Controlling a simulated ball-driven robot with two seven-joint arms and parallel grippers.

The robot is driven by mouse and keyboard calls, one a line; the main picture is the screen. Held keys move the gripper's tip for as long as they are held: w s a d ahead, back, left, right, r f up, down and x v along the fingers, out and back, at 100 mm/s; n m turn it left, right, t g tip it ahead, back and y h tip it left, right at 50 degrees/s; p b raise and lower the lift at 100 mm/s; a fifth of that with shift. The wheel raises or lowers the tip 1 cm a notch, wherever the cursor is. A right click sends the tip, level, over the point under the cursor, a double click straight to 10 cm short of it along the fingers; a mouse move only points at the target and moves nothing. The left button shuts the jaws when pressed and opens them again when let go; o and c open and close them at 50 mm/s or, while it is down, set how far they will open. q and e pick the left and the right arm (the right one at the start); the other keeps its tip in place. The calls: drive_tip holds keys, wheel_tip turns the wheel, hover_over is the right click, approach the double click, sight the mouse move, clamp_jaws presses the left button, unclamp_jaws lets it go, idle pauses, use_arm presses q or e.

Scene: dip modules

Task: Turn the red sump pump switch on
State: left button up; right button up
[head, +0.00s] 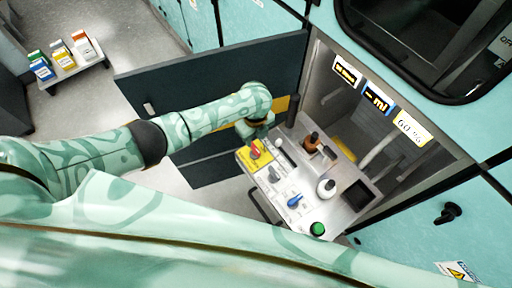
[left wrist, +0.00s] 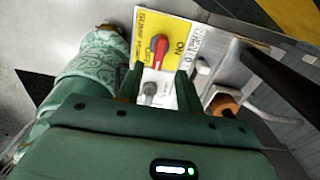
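The red sump pump switch (head: 255,153) sits on a yellow label at the left corner of the open control panel (head: 333,207). In the left wrist view the red switch (left wrist: 161,44) lies between the printed OFF and ON, with its lever close to the OFF print. My left gripper (head: 258,128) is right above the switch in the head view. In the left wrist view the fingers of my left gripper (left wrist: 160,76) are apart, with the switch just past the fingertips. I cannot tell whether they touch it. My right gripper is not in view.
A dark open door (head: 215,85) stands behind my left arm. Small boxes stand on a cart (head: 77,68) at far left.

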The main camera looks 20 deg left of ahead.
sight(255, 147)
use_arm(q)
wheel_tip(255, 147, down, 6)
drive_tip(key=shift+r+b, duration=0.1)
drive_tip(key=shift+b, duration=1.05)
drive_tip(key=shift+a, duration=0.1)
clamp_jaws()
